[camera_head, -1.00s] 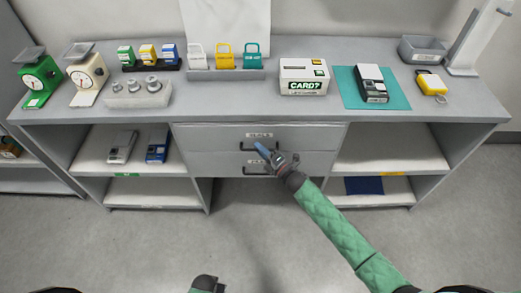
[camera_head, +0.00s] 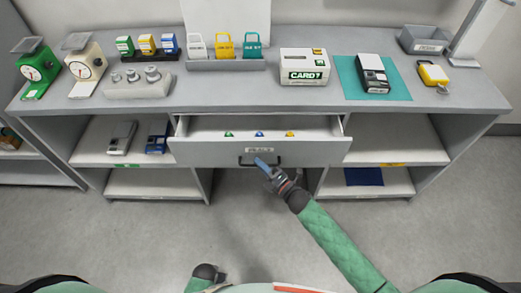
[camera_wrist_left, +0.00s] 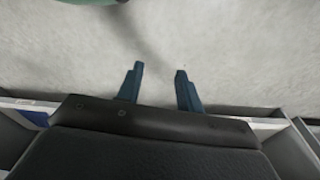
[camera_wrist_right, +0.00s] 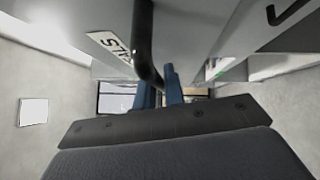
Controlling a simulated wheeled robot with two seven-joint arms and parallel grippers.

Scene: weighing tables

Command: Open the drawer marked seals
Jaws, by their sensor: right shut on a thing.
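The drawer marked seals (camera_head: 215,153) is pulled out from under the counter in the head view. Inside it lie a green, a blue and a yellow small item. Its label (camera_head: 259,150) is on the front, and part of it also shows in the right wrist view (camera_wrist_right: 112,46). My right gripper (camera_head: 265,163) is shut on the dark drawer handle (camera_wrist_right: 144,45), below the label. My left gripper (camera_wrist_left: 158,84) has its fingers apart with nothing between them, over bare floor in the left wrist view.
On the counter stand a green scale (camera_head: 38,72), a cream scale (camera_head: 86,68), a weight block (camera_head: 139,86), a CARD? box (camera_head: 304,67) and a teal mat (camera_head: 396,91). The floor in front is clear.

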